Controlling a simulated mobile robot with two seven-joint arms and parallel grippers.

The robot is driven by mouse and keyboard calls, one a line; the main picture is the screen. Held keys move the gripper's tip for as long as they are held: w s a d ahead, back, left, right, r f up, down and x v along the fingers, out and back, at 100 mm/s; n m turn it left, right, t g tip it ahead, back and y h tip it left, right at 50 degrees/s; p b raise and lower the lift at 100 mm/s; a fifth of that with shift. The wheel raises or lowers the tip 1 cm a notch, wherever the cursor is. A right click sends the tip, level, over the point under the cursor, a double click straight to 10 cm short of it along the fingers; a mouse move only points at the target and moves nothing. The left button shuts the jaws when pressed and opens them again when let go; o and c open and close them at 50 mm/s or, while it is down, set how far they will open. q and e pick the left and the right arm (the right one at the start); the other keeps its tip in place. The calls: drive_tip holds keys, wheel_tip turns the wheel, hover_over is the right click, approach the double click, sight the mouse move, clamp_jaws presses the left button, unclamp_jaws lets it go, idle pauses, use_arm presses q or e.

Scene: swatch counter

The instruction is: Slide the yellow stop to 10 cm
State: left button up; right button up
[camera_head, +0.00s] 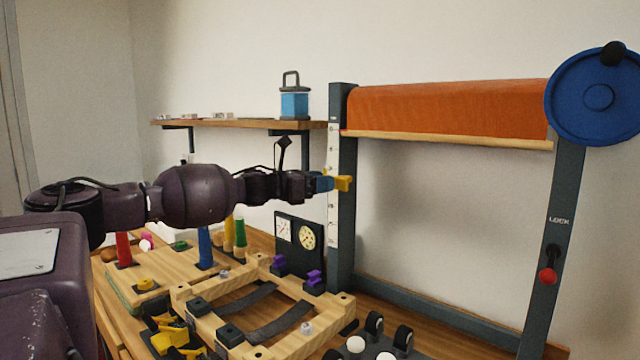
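The yellow stop (344,183) sits on the dark left post (342,265) of the roller frame, about midway along the white scale strip (332,225). The scale numbers are too small to read surely. My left gripper (325,183) reaches in from the left, level with the stop, and its bluish fingertips meet the stop's left side. The fingers overlap in this view, so I cannot tell whether they are closed on the stop. The arm and fingers hide part of the scale. My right gripper is not in view.
An orange cloth roll (450,108) spans the frame, with a blue wheel (590,112) at its right end. A shelf (235,124) holds a blue lantern-like item (294,104). Below my arm stand a wooden frame (270,345), colored pegs and a dial panel (303,245).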

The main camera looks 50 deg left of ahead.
use_arm(q)
drive_tip(key=shift+f, duration=0.1)
drive_tip(key=p+v, duration=0.6)
drive_tip(key=v, duration=0.4)
drive_tip(key=shift+s+p, duration=0.3)
drive_tip(key=shift+s, duration=0.1)
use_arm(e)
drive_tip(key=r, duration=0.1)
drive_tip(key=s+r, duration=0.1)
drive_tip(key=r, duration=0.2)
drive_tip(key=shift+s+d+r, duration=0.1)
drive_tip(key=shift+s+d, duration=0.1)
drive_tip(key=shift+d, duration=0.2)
use_arm(q)
drive_tip(key=shift+a, duration=0.1)
